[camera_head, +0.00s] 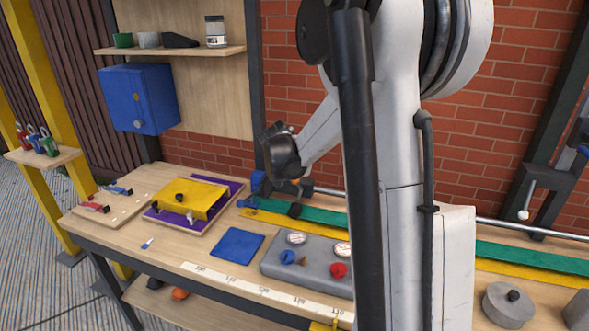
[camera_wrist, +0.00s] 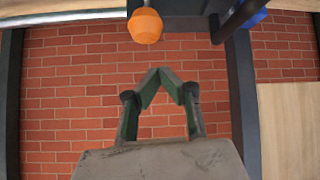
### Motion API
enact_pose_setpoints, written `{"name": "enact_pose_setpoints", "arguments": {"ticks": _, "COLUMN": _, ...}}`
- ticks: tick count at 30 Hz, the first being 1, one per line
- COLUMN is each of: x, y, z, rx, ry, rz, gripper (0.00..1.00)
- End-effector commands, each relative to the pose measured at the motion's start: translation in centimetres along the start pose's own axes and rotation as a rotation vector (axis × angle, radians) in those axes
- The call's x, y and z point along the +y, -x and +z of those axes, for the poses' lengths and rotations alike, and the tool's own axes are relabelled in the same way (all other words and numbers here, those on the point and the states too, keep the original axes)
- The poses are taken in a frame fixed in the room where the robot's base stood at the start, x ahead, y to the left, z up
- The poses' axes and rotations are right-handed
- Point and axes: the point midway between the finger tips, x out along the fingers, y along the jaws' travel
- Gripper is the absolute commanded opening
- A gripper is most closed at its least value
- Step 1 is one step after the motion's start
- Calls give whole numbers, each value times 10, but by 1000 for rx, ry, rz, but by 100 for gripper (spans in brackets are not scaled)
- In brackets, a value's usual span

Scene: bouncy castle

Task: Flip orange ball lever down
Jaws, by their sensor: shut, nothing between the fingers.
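The orange ball (camera_wrist: 146,26) shows at the top of the wrist view, with a short dark piece meeting its upper end. How the rest of its lever runs is cut off by the picture edge. My gripper (camera_wrist: 168,76) is in the middle of the wrist view, below the ball in the picture. Its two fingers lean together at the tips and hold nothing. A gap with brick wall behind shows between the fingertips and the ball.
The bench holds a yellow plate on a purple board (camera_head: 236,186), a blue mat (camera_head: 237,246) and a grey gauge panel (camera_head: 290,269). A blue cabinet (camera_head: 139,98) hangs on the wall. In the wrist view, a dark beam (camera_wrist: 240,90) stands right of my gripper.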

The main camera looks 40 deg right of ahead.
Motion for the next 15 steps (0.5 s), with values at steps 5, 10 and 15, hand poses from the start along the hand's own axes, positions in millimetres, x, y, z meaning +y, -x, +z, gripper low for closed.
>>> {"name": "enact_pose_setpoints", "arguments": {"ticks": 5, "x": 0, "y": 28, "z": 1, "rx": 1, "ry": 1, "rz": 0, "gripper": 0}}
{"name": "enact_pose_setpoints", "arguments": {"ticks": 10, "x": 0, "y": 56, "z": 3, "rx": 3, "ry": 1, "rz": 0, "gripper": 0}}
{"name": "enact_pose_setpoints", "arguments": {"ticks": 15, "x": -1, "y": 80, "z": 5, "rx": 3, "ry": 2, "rz": -1, "gripper": 0}}
